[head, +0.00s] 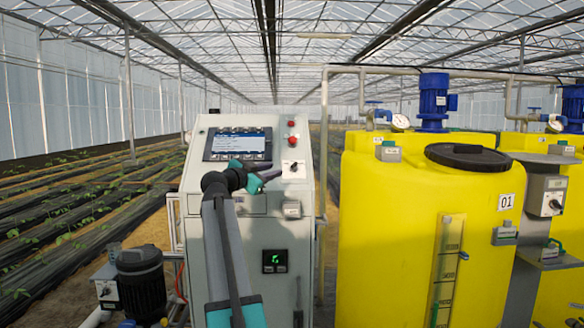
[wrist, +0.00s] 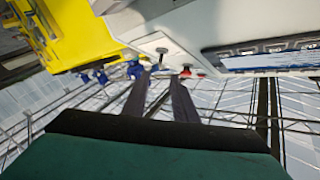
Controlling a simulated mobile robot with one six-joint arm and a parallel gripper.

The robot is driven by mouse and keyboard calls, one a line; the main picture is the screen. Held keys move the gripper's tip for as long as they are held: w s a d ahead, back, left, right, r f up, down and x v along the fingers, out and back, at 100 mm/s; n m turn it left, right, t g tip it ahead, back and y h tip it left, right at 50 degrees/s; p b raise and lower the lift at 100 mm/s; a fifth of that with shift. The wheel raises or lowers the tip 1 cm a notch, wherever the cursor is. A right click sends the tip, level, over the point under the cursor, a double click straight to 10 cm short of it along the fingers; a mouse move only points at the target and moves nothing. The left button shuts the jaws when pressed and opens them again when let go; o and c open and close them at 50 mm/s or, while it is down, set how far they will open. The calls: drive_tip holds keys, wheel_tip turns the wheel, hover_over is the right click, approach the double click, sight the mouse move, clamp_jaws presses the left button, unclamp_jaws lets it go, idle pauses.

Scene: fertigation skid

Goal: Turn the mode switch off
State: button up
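A rotary switch with a dark knob on a white plate (head: 293,167) sits on the sloped top panel of the grey control cabinet (head: 250,230); I take it to be the mode switch. In the wrist view, which is upside down, its plate (wrist: 160,46) shows beyond my fingers. The knob's exact angle is too small to tell. My gripper (head: 266,178) is just left of and below the switch in the head view. In the wrist view my gripper (wrist: 161,80) has two dark fingers apart with nothing between them. Contact with the switch is not visible.
A display screen (head: 238,143) lies left of the switch, with red buttons (head: 292,131) above it. A yellow tank (head: 400,225) stands close on the right. Another rotary switch (head: 555,204) is on a grey box at far right. A black pump (head: 142,280) stands low left.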

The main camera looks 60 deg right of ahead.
sight(292, 166)
drive_tip(key=d+p, duration=0.1)
drive_tip(key=d, duration=1.2)
drive_tip(key=shift+s, duration=0.1)
clamp_jaws()
drive_tip(key=shift+a+f, duration=0.1)
drive_tip(key=shift+a, duration=0.4)
drive_tip(key=shift+d, duration=0.3)
